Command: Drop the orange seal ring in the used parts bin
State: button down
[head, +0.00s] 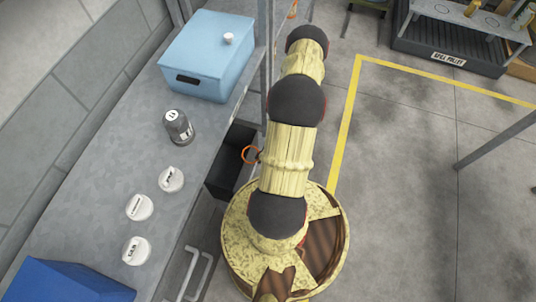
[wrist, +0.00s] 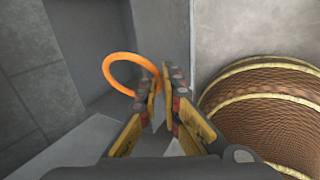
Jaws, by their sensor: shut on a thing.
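The orange seal ring (head: 244,153) hangs from my gripper; in the head view it shows over a dark open bin (head: 219,178) beside the bench. I cannot read a label on this bin. In the wrist view my gripper (wrist: 164,77) is shut with the ring (wrist: 107,70) at its fingertips, the loop sticking out to the left. Grey walls (wrist: 160,30) stand behind and around the ring there. In the head view my arm hides most of the gripper and the bin's right side. The bin's floor is not clear.
The grey bench (head: 115,165) holds a blue lidded box (head: 205,60), a dark grey cylinder (head: 178,127), several white caps (head: 140,206) and a darker blue box (head: 65,283). A metal post (head: 267,60) rises near my arm.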

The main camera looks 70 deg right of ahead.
jog(key=w+a+b, duration=0.1)
jog(key=w, duration=1.1)
jog(key=shift+w, duration=0.4)
jog(key=c, duration=1.9)
grip_release()
jog(key=v, duration=1.2)
jog(key=shift+a, duration=0.1)
